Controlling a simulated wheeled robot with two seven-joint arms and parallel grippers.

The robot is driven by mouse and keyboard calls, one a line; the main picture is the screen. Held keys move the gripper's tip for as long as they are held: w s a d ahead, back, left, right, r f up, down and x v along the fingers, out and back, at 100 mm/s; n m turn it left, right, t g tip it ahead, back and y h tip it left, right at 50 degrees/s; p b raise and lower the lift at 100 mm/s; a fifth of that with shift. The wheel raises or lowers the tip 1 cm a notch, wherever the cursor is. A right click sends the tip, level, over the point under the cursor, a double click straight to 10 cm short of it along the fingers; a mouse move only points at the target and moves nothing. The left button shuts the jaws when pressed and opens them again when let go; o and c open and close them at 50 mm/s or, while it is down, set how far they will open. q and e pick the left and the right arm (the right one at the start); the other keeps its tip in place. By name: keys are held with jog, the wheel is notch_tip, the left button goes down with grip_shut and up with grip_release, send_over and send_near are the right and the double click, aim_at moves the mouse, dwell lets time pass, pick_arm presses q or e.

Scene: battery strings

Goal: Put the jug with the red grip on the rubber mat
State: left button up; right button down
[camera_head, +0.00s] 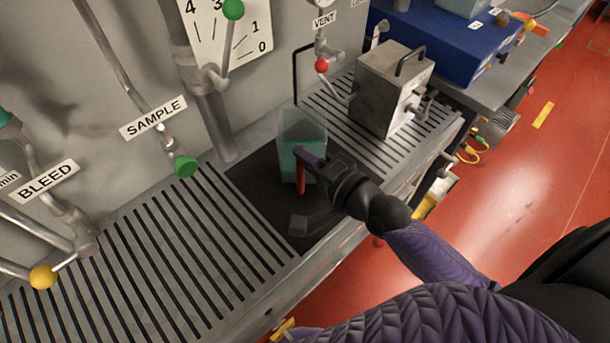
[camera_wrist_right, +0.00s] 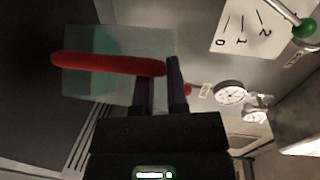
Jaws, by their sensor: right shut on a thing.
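The jug (camera_head: 300,125) is clear, with teal liquid low in it and a red grip (camera_head: 301,178) on its near side. My right gripper (camera_head: 306,158) is shut on the red grip, with the jug roughly upright. In the right wrist view, the jug (camera_wrist_right: 120,85) and its red grip (camera_wrist_right: 100,64) show just beyond the fingertips (camera_wrist_right: 160,75). The black rubber mat (camera_head: 258,188) lies on the slatted metal bench. The jug appears over the mat's back right part; I cannot tell whether its base touches the mat. My left gripper is not in view.
A metal box with a handle (camera_head: 390,88) stands on the slats to the right. Pipes with a green knob (camera_head: 186,166) and a red knob (camera_head: 322,65) project from the back wall. The left slats (camera_head: 160,250) are clear.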

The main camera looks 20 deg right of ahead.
aim_at(291, 161)
notch_tip(291, 161, down, 4)
jog(key=shift+r+b, duration=0.25)
jog(key=shift+b, duration=0.65)
jog(key=shift+f, duration=0.1)
jog(key=c, duration=0.7)
grip_release()
jog(key=shift+o, duration=0.2)
jog(key=p+v, duration=0.2)
jog(key=v, duration=1)
jog(key=s+d+f+n+g+h, duration=0.3)
jog(key=s+f+n+g, duration=0.1)
jog(key=f, duration=0.8)
jog(key=s+d+f+n+g+h, duration=0.2)
jog(key=s+d+f+n+g, duration=0.15)
jog(key=f, duration=0.75)
jog(key=s+a+f+n+g, duration=0.3)
jog(key=s+f, duration=0.2)
jog(key=s, duration=0.3)
jog(key=s+a+f+n+g+h, duration=0.1)
jog(key=s+a+f+n+g, duration=0.3)
jog(key=s+f, duration=0.2)
jog(key=shift+s, duration=0.95)
